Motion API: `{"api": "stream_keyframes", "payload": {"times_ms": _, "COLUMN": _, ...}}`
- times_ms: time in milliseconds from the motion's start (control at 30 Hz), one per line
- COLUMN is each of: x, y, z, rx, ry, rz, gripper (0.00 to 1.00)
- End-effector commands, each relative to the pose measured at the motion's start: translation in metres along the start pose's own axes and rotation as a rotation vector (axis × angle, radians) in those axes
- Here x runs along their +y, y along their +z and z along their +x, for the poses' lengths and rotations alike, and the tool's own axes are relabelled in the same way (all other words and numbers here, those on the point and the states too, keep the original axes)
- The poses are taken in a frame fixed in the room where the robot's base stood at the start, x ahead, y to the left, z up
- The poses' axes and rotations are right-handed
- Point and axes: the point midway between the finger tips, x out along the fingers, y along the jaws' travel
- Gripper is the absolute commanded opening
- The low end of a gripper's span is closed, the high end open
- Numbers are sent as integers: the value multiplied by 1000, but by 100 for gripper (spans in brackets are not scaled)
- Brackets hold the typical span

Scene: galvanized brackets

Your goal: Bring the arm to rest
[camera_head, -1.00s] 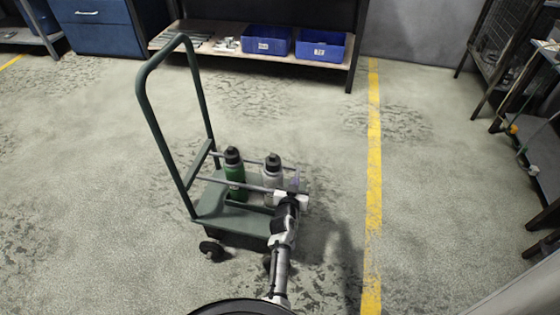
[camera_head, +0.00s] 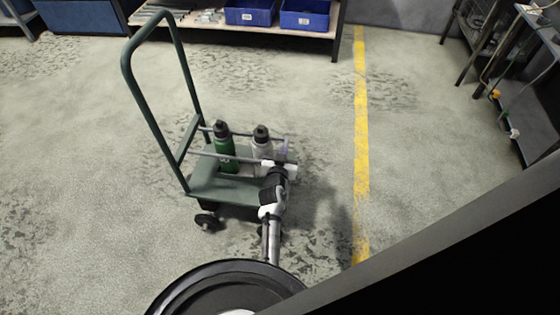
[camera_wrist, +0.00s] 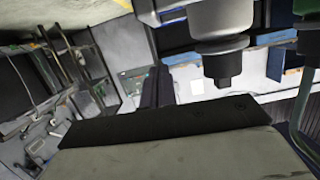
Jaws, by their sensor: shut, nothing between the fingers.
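My gripper (camera_head: 284,165) is at the end of my arm, beside the front right of the grey-white bottle in the head view. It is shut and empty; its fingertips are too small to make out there. The grey-white bottle (camera_head: 262,152) with a black cap stands upright on the green cart (camera_head: 232,190), partly hidden by a rail and my arm. In the wrist view, which looks upside down, a grey bottle with its dark cap (camera_wrist: 222,65) hangs from the top, close to the camera. A dark edge and grey surface fill the bottom of that view.
A green bottle (camera_head: 225,155) stands left of the grey-white one. The cart has a tall handle (camera_head: 150,105) on its left. A shelf (camera_head: 200,28) with blue bins (camera_head: 304,16) is behind. A dark slab hides the lower right.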

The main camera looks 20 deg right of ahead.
Motion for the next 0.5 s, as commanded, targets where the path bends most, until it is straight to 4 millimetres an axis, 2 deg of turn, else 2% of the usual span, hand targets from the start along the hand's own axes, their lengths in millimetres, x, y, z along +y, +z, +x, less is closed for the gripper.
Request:
{"api": "stream_keyframes", "payload": {"times_ms": 33, "x": -1, "y": 2, "z": -12, "rx": 1, "ry": -2, "rz": -1, "gripper": 0}}
{"api": "stream_keyframes", "payload": {"times_ms": 200, "x": -1, "y": 0, "z": -42, "rx": 4, "ry": -1, "rz": 0, "gripper": 0}}
{"api": "stream_keyframes", "payload": {"times_ms": 333, "x": -1, "y": -1, "z": -58, "rx": 5, "ry": -2, "rz": 0, "gripper": 0}}
{"api": "stream_keyframes", "payload": {"times_ms": 500, "x": -1, "y": -2, "z": -67, "rx": 6, "ry": -1, "rz": 1, "gripper": 0}}
